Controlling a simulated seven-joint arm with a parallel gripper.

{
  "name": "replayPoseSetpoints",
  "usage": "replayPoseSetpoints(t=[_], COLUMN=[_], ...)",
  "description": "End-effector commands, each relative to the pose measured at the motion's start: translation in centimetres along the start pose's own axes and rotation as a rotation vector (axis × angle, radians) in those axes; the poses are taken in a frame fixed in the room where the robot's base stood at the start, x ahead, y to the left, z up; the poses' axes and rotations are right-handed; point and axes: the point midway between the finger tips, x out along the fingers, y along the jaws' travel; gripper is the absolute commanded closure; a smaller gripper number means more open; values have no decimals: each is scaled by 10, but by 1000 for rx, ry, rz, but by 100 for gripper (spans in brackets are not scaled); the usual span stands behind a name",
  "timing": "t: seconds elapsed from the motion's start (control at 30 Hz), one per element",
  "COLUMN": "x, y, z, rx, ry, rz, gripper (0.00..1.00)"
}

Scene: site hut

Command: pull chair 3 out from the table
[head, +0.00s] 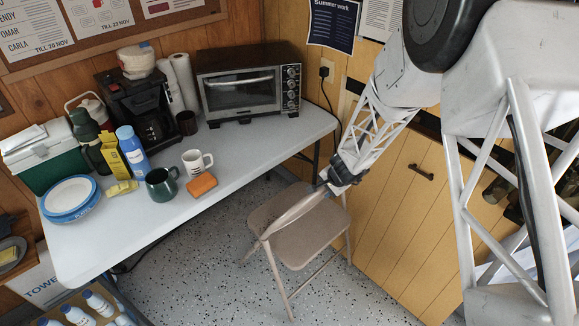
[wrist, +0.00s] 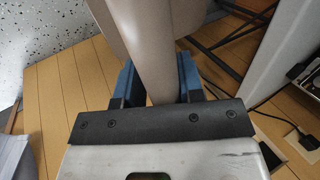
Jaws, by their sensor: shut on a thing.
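A beige folding chair (head: 301,237) stands on the speckled floor at the right end of the white table (head: 232,147). No number is readable on it. My gripper (head: 326,183) reaches down to the chair's back from the upper right. In the wrist view my gripper (wrist: 157,85) has its blue-padded fingers on both sides of a beige tube of the chair (wrist: 155,60), shut on it. The far legs of the chair are partly hidden by the seat and my arm.
A yellow plank cupboard (head: 405,200) stands close to the right of the chair. Open speckled floor (head: 215,270) lies in front and to the left. The table bears a toaster oven (head: 245,85), a coffee maker, mugs, plates and a green cooler. A bottle crate stands at bottom left.

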Motion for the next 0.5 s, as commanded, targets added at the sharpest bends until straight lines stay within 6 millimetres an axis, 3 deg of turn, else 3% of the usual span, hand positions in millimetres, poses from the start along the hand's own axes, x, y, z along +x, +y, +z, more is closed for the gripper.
replayPoseSetpoints(t=[0.5], x=[-11], y=[12], z=[-3], rx=[0], ry=[5], rz=[-6], gripper=[100])
